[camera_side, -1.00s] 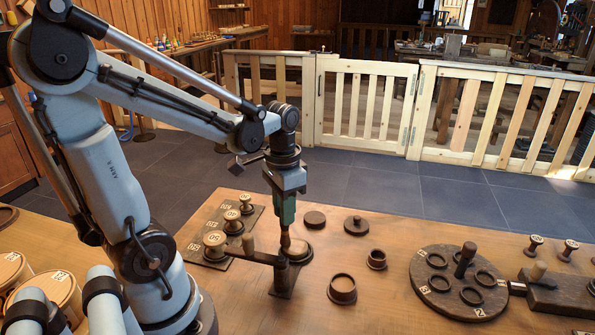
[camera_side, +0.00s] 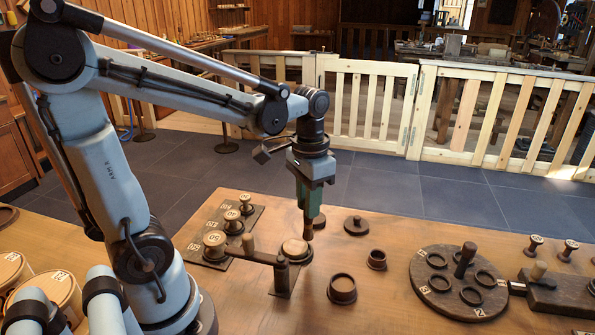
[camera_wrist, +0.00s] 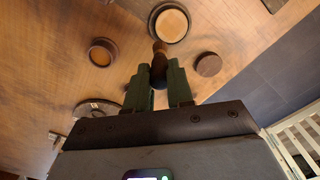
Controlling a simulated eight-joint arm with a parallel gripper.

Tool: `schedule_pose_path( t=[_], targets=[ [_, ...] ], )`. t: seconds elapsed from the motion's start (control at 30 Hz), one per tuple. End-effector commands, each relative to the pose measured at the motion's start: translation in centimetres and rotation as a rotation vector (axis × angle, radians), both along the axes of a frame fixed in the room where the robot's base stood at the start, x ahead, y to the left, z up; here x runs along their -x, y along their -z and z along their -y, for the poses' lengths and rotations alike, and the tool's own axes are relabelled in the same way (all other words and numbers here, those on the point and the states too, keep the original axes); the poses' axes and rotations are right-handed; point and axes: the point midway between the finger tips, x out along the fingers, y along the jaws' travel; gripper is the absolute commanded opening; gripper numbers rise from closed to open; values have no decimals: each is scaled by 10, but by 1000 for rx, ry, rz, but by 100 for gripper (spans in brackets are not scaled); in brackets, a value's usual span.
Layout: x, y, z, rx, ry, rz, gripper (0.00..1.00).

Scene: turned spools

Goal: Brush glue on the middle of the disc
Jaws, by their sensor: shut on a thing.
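My gripper (camera_side: 310,208) has green fingers, which also show in the wrist view (camera_wrist: 158,88). It is shut on a brown wooden brush (camera_side: 309,230), which points down; its shaft also shows in the wrist view (camera_wrist: 159,50). The disc (camera_side: 295,247) has a pale top and a dark rim, and it lies on the table behind a dark post. In the wrist view the disc (camera_wrist: 171,24) is at the top, just beyond the brush. The brush end appears near the disc's right side and above it; contact is not clear. No glue is distinguishable.
A dark post with a lever arm (camera_side: 262,258) stands in front of the disc. Numbered spools (camera_side: 214,243) stand left. A round turntable (camera_side: 446,300) is farther right.

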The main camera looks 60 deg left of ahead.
Motion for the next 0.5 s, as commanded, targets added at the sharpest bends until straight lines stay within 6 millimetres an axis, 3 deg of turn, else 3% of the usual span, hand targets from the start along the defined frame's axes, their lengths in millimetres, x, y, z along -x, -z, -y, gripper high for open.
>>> schedule_pose_path(
  t=[0.5],
  targets=[
    [0,-45,0,0,0,0,0]
  ],
)
